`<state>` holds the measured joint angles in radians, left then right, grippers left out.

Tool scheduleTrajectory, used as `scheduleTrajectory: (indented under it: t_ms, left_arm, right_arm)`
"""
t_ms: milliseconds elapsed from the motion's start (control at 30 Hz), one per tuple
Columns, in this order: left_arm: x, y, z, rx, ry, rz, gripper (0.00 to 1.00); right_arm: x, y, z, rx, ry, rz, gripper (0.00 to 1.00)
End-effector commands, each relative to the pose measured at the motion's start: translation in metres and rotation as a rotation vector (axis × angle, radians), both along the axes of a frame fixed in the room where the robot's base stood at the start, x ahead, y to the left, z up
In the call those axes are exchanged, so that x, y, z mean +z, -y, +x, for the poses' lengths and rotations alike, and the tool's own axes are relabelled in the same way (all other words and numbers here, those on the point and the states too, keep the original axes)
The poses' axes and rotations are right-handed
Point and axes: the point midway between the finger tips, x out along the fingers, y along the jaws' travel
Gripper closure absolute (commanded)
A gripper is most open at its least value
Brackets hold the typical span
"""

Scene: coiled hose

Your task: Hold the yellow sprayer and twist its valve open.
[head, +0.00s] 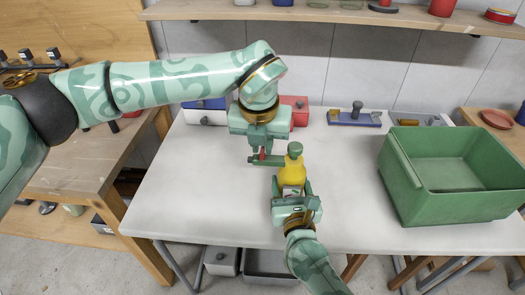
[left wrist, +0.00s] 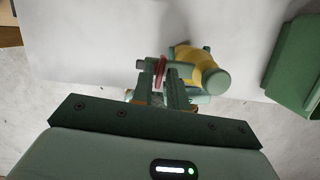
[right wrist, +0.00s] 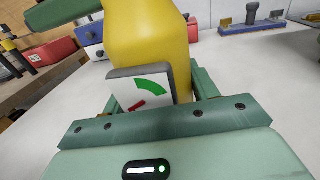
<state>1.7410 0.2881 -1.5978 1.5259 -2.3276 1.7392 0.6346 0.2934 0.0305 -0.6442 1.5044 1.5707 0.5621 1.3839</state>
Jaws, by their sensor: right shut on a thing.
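The yellow sprayer (head: 291,172) stands upright over the white table, with a green cap and a green side pipe pointing left. My right gripper (head: 292,190) is shut on its lower body from the near side. In the right wrist view the sprayer's yellow body (right wrist: 150,40) rises between the fingers, partly behind a dial (right wrist: 142,90) with a green arc and a red needle. The red valve handle (head: 262,154) sits on the side pipe. My left gripper (left wrist: 162,85) points down at it, a finger on each side of the red handle (left wrist: 159,72); contact is unclear.
A large green crate (head: 400,175) stands at the table's right. Blue and red boxes (head: 298,108) and a blue block with a knob (head: 354,118) line the back. The white table (head: 180,195) is clear left of the sprayer. A shelf (head: 330,14) hangs above.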

Motion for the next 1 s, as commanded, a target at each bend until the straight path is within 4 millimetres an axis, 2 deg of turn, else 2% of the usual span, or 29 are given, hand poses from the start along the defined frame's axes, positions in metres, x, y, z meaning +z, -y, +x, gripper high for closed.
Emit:
scheduleTrajectory:
  t_ms: [367,800,1000]
  left_arm:
    - [0.004,0.0,0.0,-0.003,0.0,0.0,0.79]
    - [0.046,0.0,0.0,-0.003,0.001,0.0,0.79]
    - [0.058,0.0,0.0,-0.003,-0.001,0.0,0.79]
  right_arm:
    - [-0.002,0.0,0.0,0.0,-0.003,0.0,0.75]
    - [-0.002,0.0,0.0,0.0,-0.003,0.0,0.75]
    - [-0.002,0.0,0.0,0.0,-0.003,0.0,0.75]
